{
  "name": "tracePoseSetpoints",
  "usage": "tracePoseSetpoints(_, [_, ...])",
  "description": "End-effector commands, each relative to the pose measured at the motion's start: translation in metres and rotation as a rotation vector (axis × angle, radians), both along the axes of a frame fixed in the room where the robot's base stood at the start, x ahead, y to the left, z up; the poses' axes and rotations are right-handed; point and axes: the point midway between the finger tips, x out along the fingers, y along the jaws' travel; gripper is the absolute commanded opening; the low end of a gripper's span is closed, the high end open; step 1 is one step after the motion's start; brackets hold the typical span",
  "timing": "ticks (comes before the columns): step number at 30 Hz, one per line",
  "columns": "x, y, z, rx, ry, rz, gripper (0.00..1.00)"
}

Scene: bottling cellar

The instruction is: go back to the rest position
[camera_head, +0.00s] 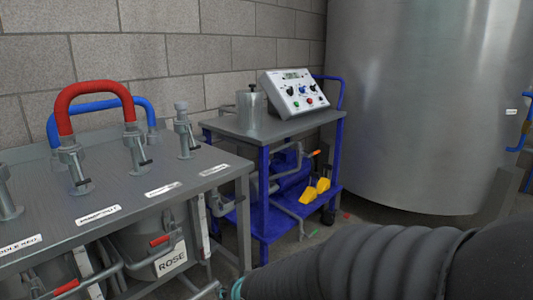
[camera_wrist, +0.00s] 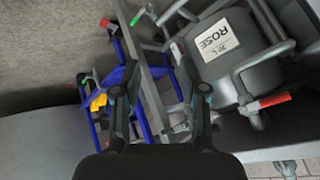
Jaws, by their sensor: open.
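My gripper (camera_wrist: 158,93) shows in the wrist view with its two dark fingers spread apart and nothing between them. Behind the fingers are the edge of the grey bench, the blue cart (camera_wrist: 130,75) and a grey keg with a ROSE label (camera_wrist: 213,37). In the head view my dark ribbed arm crosses the lower right, and my gripper's fingers cannot be made out there. The same keg label (camera_head: 171,259) shows under the bench at the lower left.
The steel bench (camera_head: 100,170) carries several valve fittings and a red hose (camera_head: 95,88) and a blue hose (camera_head: 150,110). The blue cart (camera_head: 264,200) holds a control box (camera_head: 293,92) and a metal pot (camera_head: 251,106). A large steel tank (camera_head: 420,100) stands at right.

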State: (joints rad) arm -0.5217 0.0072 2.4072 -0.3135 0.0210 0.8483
Motion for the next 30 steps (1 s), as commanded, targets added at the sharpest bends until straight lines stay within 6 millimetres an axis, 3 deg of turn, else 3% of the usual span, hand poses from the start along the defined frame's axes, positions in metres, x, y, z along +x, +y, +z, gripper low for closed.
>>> tracePoseSetpoints(6, [-0.053, -0.091, 0.019, -0.308, 0.128, 0.124, 0.42])
tracePoseSetpoints(12, [-0.113, -0.155, 0.048, -0.411, 0.244, 0.197, 0.42])
tracePoseSetpoints(18, [-0.159, -0.195, 0.08, -0.383, 0.263, 0.133, 0.42])
tracePoseSetpoints(25, [-0.173, -0.225, 0.113, -0.344, 0.15, -0.017, 0.42])
tracePoseSetpoints(30, [-0.175, -0.233, 0.121, -0.339, 0.125, -0.069, 0.42])
